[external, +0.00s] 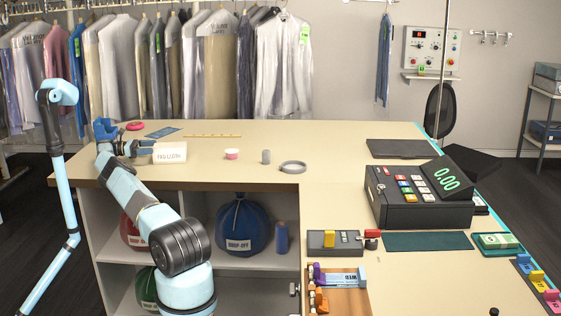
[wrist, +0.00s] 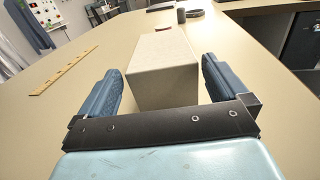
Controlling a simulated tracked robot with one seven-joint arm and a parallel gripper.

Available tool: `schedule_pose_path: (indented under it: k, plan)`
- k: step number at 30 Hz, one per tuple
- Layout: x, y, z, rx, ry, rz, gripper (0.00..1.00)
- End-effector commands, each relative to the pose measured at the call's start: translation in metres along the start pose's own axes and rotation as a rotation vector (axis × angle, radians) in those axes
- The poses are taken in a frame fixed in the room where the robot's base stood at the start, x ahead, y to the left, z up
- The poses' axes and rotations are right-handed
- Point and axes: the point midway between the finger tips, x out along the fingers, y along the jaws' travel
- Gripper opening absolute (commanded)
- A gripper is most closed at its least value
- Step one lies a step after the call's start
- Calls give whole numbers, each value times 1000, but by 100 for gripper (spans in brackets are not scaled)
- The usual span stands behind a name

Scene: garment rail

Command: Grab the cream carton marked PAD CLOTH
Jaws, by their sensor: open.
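The cream carton (external: 170,152) lies on the counter near its front left edge, with dark lettering on the side facing the external camera. It also shows in the wrist view (wrist: 163,72), pale and box-shaped, ahead of the palm. My gripper (external: 138,148) is just left of the carton in the external view. In the wrist view my gripper (wrist: 162,70) is open, with one blue finger on each side of the carton's near end. Gaps show between the carton and both fingers. The carton's underside is hidden.
A pink tub (external: 232,154), a grey cylinder (external: 266,157) and a grey ring (external: 293,167) stand right of the carton. A wooden ruler (external: 212,135) and a red round item (external: 135,126) lie behind. The cash register (external: 420,195) is far right.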

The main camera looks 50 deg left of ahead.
Motion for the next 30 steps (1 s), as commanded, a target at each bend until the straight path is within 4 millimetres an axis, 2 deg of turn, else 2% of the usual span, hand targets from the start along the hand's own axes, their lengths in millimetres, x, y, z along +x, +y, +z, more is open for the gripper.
schedule_pose_path:
  k: [14,24,30]
  plan:
    - [22,-1,0,-1,2,-2,100]
    - [58,-1,0,-1,2,-1,100]
    - [66,-1,0,0,3,-1,100]
